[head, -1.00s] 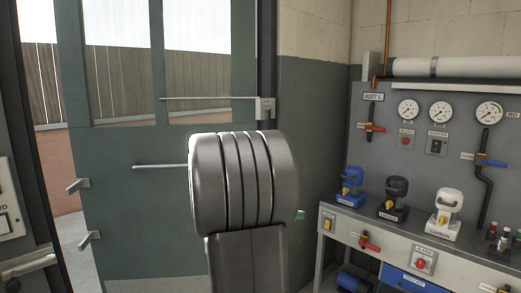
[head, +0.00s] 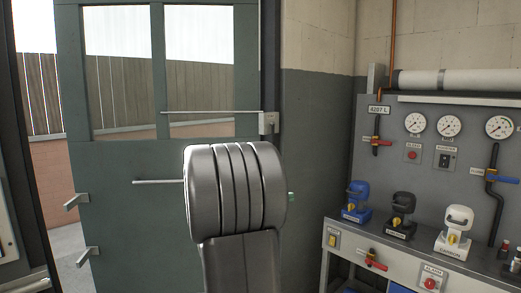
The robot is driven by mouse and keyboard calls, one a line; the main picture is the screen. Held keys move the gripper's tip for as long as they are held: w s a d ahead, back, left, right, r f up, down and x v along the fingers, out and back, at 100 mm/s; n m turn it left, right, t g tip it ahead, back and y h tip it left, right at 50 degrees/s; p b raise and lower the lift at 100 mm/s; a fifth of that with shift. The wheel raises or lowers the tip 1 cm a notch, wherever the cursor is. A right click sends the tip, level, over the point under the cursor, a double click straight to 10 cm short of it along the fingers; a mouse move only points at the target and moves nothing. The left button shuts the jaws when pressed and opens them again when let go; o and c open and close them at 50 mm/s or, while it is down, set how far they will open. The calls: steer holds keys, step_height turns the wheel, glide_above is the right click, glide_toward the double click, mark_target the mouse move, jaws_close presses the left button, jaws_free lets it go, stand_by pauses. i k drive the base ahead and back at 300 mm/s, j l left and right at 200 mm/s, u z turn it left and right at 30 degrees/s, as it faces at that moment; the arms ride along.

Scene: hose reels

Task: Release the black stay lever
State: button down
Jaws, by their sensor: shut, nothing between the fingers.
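A green-grey door (head: 120,220) with glass panes stands in the left and middle, with a gap to the outside at its left edge. A thin grey bar (head: 210,112) crosses it and ends at a small grey box (head: 268,122) on the frame. A second thin rod (head: 157,181) runs behind my ribbed arm, which covers the middle of the view. I cannot make out a black stay lever for certain; part of the door is hidden by my arm. My gripper does not show. A small green bit (head: 291,196) shows at the arm's right edge.
A grey panel (head: 470,155) behind holds gauges, valves and pipes. Two grey brackets (head: 76,201) stick out at the door's left edge.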

mark_target(272, 124)
steer(key=i+j+u, duration=0.1)
steer(key=i, duration=0.75)
steer(key=i+j+u, duration=0.15)
steer(key=i, duration=0.75)
